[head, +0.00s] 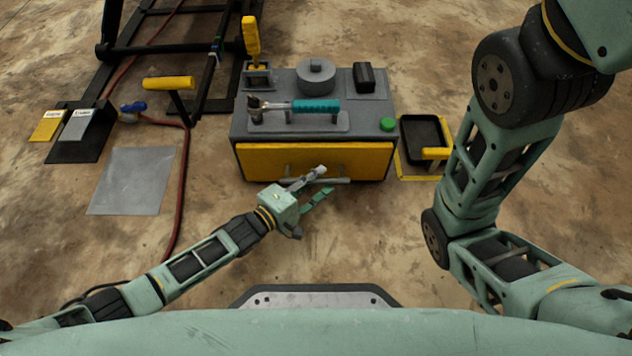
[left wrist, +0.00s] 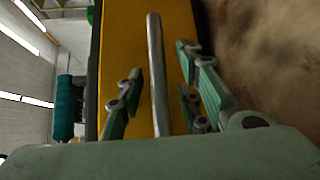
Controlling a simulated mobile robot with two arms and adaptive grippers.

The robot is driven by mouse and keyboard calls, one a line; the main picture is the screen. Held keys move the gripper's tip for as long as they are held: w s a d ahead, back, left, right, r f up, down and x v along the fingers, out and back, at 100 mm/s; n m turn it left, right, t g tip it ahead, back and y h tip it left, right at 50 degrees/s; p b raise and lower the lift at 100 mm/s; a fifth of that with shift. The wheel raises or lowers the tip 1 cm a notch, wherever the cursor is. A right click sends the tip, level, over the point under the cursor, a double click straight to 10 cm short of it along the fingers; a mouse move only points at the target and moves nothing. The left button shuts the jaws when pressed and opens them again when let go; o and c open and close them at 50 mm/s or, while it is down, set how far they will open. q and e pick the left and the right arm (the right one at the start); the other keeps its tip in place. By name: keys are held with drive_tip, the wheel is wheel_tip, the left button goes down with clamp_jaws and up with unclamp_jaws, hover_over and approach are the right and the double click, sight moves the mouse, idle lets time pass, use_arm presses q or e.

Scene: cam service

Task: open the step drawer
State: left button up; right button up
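The step drawer (head: 262,163) is the yellow front of a low grey box (head: 357,119) standing on the floor. The front looks flush with the box. Its grey bar handle (head: 339,181) runs across the front, and in the left wrist view the handle (left wrist: 156,70) stands between my fingers. My left gripper (head: 325,182) is open in front of the drawer, one finger on each side of the bar; I cannot tell whether they touch it. My right arm (head: 470,190) shows at the right, but its gripper is out of view.
A grey plate (head: 133,180) and red hose (head: 181,190) lie left.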

use_arm(q)
clamp_jaws()
idle(0.6)
